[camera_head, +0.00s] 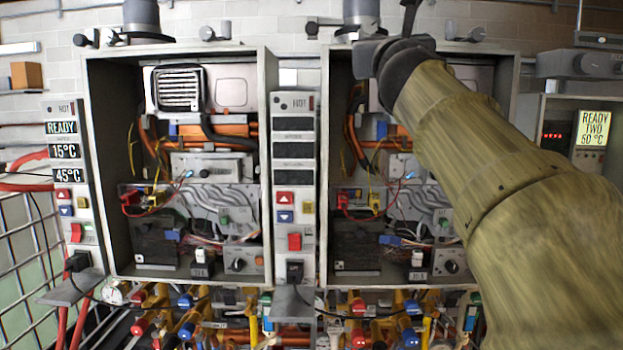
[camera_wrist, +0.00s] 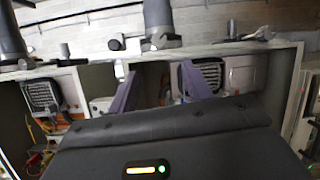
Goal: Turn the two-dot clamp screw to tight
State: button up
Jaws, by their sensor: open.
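Flue pipes stand on the heater tops, with small grey screw-like fittings beside them. In the head view one fitting (camera_head: 208,32) is right of the left flue and another (camera_head: 475,33) is near the right heater's top corner. The wrist view shows a fitting (camera_wrist: 160,42) at the foot of a flue (camera_wrist: 157,15). The dot marks are too small to read, so I cannot tell which is the two-dot clamp screw. My gripper (camera_wrist: 159,72) is open, its two purple fingers apart with nothing held between them. It is near the heater tops; its fingers are not clear in the head view.
Two open heater cabinets, left (camera_head: 100,180) and right (camera_head: 322,120), hold wiring and pipes. A control strip (camera_head: 308,170) stands between them. My arm covers much of the right side. Valves and pipes crowd below. A wire rack (camera_head: 20,245) stands at left.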

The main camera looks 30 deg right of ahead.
jog(key=w+a+f+m+g+y+p, duration=0.1)
jog(key=w+a+f+m+g+y, duration=0.1)
jog(key=f, duration=0.8)
jog(key=w+a+f+m+g+y+p, duration=0.1)
jog(key=w+a+f+m+y, duration=0.2)
jog(key=f, duration=0.8)
jog(key=w+a+m, duration=0.2)
jog(key=w+m, duration=0.2)
jog(key=w, duration=0.1)
jog(key=shift+w+a+g, duration=0.2)
jog(key=shift+a+g, duration=0.1)
jog(key=shift+g, duration=0.1)
jog(key=shift+f, duration=0.1)
jog(key=s+a+f+m+g+y, duration=0.1)
jog(key=a+f+m+g+y, duration=0.3)
jog(key=f, duration=0.9)
jog(key=s+a+f+m+g, duration=0.15)
jog(key=a+f+m, duration=0.4)
jog(key=f, duration=0.75)
jog(key=s+a+f+m+g+y, duration=0.1)
jog(key=s+a+f+m+g, duration=0.2)
jog(key=s+f+m, duration=0.3)
jog(key=s+a+f+m+g+y, duration=0.1)
jog(key=s+a+f+m+g, duration=0.3)
jog(key=s+f, duration=0.5)
notch_tip(320, 180, down, 4)
jog(key=shift+a+m+y, duration=0.4)
jog(key=shift+a+m, duration=0.25)
jog(key=shift+m, duration=0.5)
